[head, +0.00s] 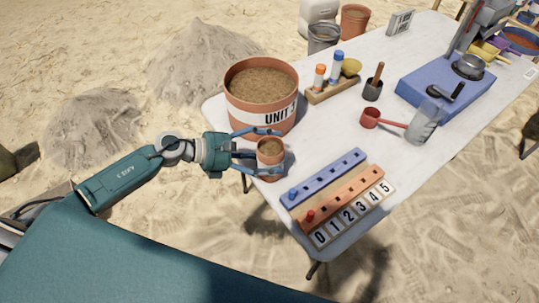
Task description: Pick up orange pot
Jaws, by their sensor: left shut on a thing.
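A small orange pot (270,160) with brown soil-like filling is at the left edge of the white table, in front of a large orange bucket. My left gripper (264,151) reaches in from the left with its blue fingers on either side of the pot, shut on it. The pot looks upright. I cannot tell whether its base touches the table. My right gripper is not in view.
The large bucket (262,105) labelled "UNIT" stands close behind the pot. Blue and orange peg strips (325,178) lie to the right, with numbered tiles (354,213). A red scoop (371,117) and a blue device (440,90) are farther right. The white table (315,135) has clear room in its middle.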

